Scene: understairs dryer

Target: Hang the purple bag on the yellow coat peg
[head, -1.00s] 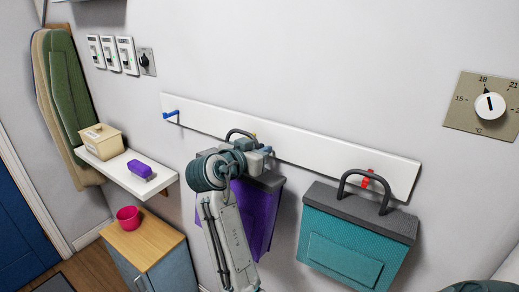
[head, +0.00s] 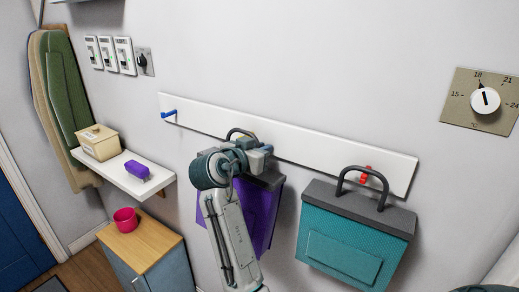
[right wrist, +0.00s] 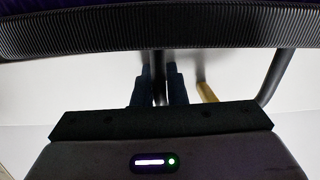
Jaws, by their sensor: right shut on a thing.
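The purple bag (head: 263,212) hangs upright in front of the white peg rail, its grey lid and dark handle at the top. My right gripper (head: 258,150) is shut on the handle. In the right wrist view my fingers (right wrist: 160,92) are on either side of one handle bar, and the lid's dark ribbed edge crosses the top. The yellow peg (right wrist: 207,92) shows beside the fingers, between the handle bars. In the head view only a bit of the yellow peg (head: 251,137) shows behind the handle. I cannot tell whether the handle rests on it. My left gripper is not in view.
A teal bag (head: 353,240) is at the red peg (head: 365,174) to the right, close to the purple bag. A blue peg (head: 169,113) is at the rail's (head: 310,142) left end. A white shelf (head: 125,178) and a cabinet (head: 145,240) stand to the left.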

